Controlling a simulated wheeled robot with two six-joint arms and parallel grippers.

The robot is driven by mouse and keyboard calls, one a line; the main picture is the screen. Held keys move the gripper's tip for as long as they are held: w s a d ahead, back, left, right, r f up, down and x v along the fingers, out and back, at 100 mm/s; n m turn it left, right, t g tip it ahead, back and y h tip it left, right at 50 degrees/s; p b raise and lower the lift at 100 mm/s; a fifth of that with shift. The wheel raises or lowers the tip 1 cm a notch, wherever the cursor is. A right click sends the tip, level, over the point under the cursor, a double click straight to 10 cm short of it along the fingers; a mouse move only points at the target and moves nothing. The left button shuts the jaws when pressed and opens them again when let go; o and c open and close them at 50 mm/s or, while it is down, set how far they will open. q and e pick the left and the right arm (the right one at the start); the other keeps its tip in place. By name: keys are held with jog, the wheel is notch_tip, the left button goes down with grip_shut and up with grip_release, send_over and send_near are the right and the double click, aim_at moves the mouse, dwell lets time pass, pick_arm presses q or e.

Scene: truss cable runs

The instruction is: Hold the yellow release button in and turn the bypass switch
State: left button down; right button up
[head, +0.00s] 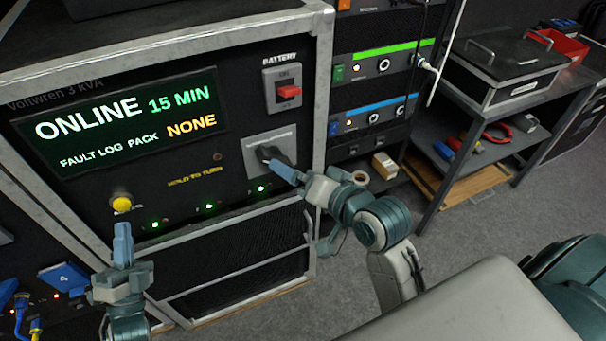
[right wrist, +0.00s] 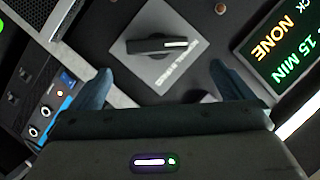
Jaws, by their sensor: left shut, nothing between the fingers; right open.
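The yellow release button (head: 122,202) is on the lower left of the black front panel. My left gripper (head: 122,232) is shut and empty, its tips just below the button in the head view; I cannot tell whether they touch it. The bypass switch (head: 275,152) is a black knob on a grey plate, right of the button; it also shows in the right wrist view (right wrist: 158,45), with a white mark at one end. My right gripper (head: 278,167) is in front of it. In the right wrist view its fingers (right wrist: 160,70) are open and apart, with the knob beyond them, ungripped.
A display (head: 125,122) reads ONLINE, 15 MIN, FAULT LOG PACK NONE. A red battery switch (head: 288,91) is above the bypass switch. Green lights (head: 210,206) line the panel's lower edge. A rack (head: 385,65) and a metal cart (head: 480,165) stand to the right.

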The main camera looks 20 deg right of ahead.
pick_arm(q)
jog(key=shift+s, duration=1.25)
